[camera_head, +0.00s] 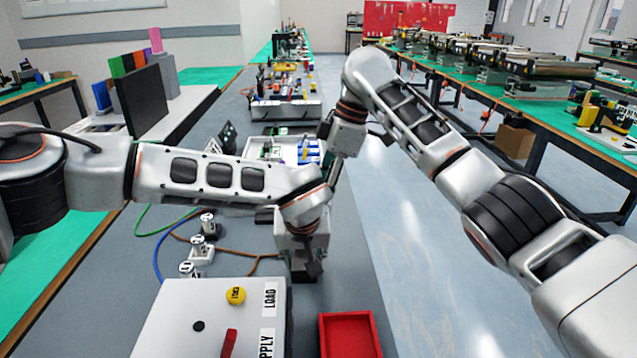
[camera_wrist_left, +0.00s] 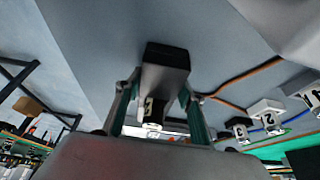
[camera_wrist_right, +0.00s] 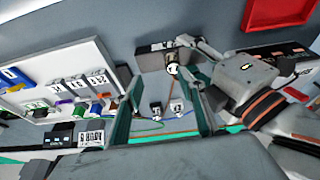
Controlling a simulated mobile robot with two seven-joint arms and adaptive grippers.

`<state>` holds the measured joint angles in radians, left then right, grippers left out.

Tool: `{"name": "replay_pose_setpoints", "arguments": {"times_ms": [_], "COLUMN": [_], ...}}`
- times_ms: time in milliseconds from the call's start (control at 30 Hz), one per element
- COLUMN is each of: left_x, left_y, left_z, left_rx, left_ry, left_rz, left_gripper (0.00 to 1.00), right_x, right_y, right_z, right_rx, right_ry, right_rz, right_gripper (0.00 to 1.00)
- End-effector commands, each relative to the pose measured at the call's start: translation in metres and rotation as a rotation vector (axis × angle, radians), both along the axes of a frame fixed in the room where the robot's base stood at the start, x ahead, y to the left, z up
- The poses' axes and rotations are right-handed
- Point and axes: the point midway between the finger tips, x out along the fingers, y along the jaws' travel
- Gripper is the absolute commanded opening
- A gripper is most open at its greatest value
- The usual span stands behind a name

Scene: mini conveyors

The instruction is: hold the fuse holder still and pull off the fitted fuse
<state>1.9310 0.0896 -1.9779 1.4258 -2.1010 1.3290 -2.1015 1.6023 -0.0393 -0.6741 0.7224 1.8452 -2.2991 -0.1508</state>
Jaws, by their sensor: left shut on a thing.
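A black fuse holder (camera_wrist_left: 165,62) sits between the fingers of my left gripper (camera_wrist_left: 157,90) in the left wrist view. A small white fitted fuse (camera_wrist_left: 152,113) shows at its near side. In the head view my left gripper (camera_head: 305,262) is low over the bench, largely hiding the holder. My right gripper (camera_wrist_right: 158,108) is open and empty, its green-padded fingers wide apart, short of the holder.
A white LOAD/SUPPLY panel (camera_head: 170,320) and a red tray (camera_head: 350,318) stand at the front. White numbered posts (camera_head: 201,254) with coloured wires are left of the left gripper. A white parts tray (camera_wrist_right: 112,57) with several items lies behind. The bench right of the grippers is clear.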

Motion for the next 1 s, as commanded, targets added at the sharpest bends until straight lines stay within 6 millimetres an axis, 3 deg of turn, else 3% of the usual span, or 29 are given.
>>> {"name": "replay_pose_setpoints", "arguments": {"times_ms": [167, 333, 1000], "left_x": [0.000, 0.000, 0.000], "left_y": [0.002, 0.002, 0.002], "left_z": [-0.004, -0.004, -0.004], "left_rx": [0.003, 0.003, 0.004], "left_ry": [0.003, 0.003, 0.003], "left_rz": [0.002, 0.002, 0.004], "left_gripper": [0.09, 0.09, 0.09], "right_x": [-0.015, -0.019, -0.025], "right_y": [0.009, 0.012, 0.038], "right_z": [0.021, 0.018, -0.080], "right_rx": [-0.029, -0.035, -0.035], "right_ry": [0.013, 0.017, 0.018], "right_rz": [0.151, 0.188, 0.183], "right_gripper": [0.40, 0.40, 0.40]}}
